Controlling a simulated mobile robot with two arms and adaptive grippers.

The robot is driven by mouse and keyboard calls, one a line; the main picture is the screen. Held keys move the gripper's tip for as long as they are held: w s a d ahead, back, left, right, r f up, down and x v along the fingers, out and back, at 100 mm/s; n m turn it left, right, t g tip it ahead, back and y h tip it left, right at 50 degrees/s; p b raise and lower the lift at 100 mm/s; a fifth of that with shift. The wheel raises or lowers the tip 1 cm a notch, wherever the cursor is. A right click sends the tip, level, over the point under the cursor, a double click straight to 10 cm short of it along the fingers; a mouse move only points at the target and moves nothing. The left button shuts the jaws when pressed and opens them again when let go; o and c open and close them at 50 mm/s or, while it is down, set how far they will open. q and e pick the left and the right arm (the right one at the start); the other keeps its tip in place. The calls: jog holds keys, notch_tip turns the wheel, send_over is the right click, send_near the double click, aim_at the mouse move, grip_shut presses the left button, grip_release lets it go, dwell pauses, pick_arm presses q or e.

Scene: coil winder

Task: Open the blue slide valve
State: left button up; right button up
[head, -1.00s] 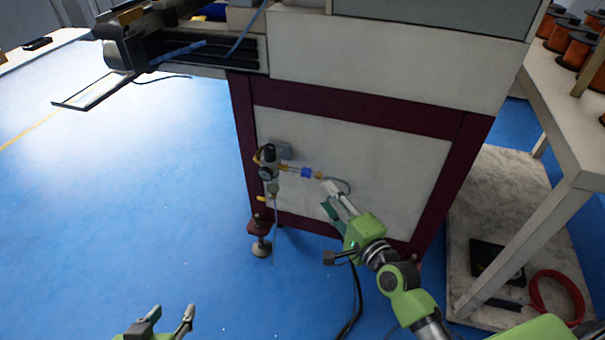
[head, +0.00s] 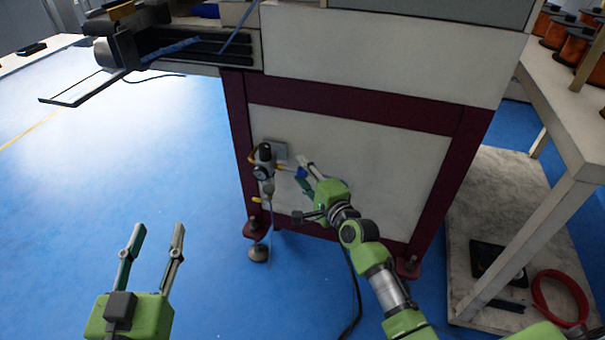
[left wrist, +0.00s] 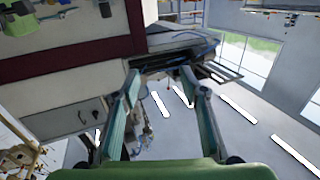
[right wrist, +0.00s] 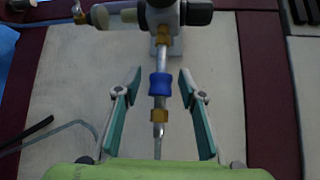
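The blue slide valve (right wrist: 161,85) is a short blue sleeve on a thin metal pipe, with brass fittings at its ends. In the right wrist view it lies between the fingertips of my right gripper (right wrist: 160,77), which is open, with a gap on both sides. In the head view the valve (head: 301,173) is partly hidden by my right gripper (head: 306,176), beside the filter-regulator unit (head: 264,163) on the machine's panel. My left gripper (head: 157,228) is open and empty, over the blue floor at the lower left.
The machine's pale panel (head: 375,165) has a dark red frame around it. A table (head: 565,125) with copper spools stands at the right. A red hose coil (head: 560,298) lies under it. A black cable hangs near my right arm. The floor at left is clear.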

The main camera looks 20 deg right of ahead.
pick_arm(q)
jog(key=shift+r, duration=0.15)
pick_arm(e)
grip_shut()
jog(key=shift+w+a+r+p, duration=0.1)
jog(key=shift+w+a+p, duration=0.5)
jog(key=shift+a, duration=0.3)
pick_arm(q)
jog(key=f+g, duration=0.1)
jog(key=f, duration=0.2)
jog(key=s+f+g, duration=0.1)
jog(key=f, duration=0.1)
jog(key=shift+a+g, duration=0.3)
jog(key=shift+a, duration=0.1)
pick_arm(e)
jog(key=shift+w+a, duration=0.1)
jog(key=shift+c, duration=0.7)
grip_release()
jog(key=shift+o, duration=0.7)
jog(key=shift+w+a, duration=0.1)
pick_arm(q)
jog(key=shift+w+a, duration=0.1)
